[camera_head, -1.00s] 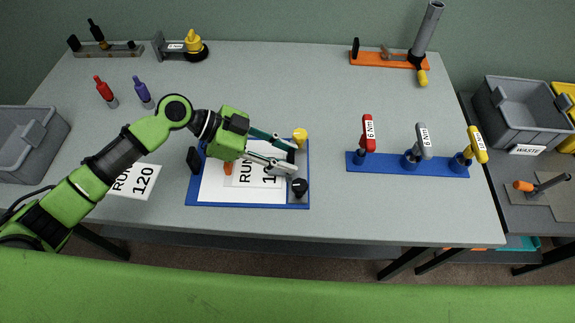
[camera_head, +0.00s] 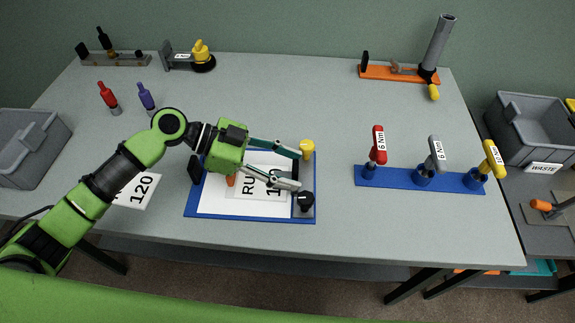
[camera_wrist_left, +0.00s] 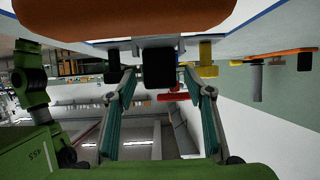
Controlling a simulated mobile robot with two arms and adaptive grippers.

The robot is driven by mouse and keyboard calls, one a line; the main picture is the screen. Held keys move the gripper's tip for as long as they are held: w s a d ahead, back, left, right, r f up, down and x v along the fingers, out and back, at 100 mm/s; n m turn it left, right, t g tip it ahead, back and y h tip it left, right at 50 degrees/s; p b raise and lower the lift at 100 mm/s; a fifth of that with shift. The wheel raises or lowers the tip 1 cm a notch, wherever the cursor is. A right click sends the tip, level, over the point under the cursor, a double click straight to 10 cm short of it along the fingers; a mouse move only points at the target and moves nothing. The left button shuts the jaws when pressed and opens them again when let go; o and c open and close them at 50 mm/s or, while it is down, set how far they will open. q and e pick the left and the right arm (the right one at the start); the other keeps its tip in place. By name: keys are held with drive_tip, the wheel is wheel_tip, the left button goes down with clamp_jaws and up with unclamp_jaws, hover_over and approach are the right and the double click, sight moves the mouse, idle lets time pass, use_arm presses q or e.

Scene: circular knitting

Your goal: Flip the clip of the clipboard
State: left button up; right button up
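The blue clipboard (camera_head: 250,218) lies on the table with white paper on it. Its clip is at the right end, a dark bar (camera_head: 303,180) between a yellow knob (camera_head: 307,147) and a black knob (camera_head: 306,201). My left gripper (camera_head: 300,170) is open above the clipboard's right part, one finger near the yellow knob and the other near the black knob. Contact cannot be told. In the left wrist view its teal fingers (camera_wrist_left: 163,90) are spread with nothing held between them. A dark block shows beyond them. My right gripper is not in view.
A blue rack (camera_head: 400,179) with red, grey and yellow torque tools stands to the right. Grey bins (camera_head: 30,148) flank the table. The table's middle back is clear.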

use_arm(q)
drive_tip(key=shift+r, duration=0.15)
wheel_tip(320, 180, up, 10)
idle(0.6)
idle(0.6)
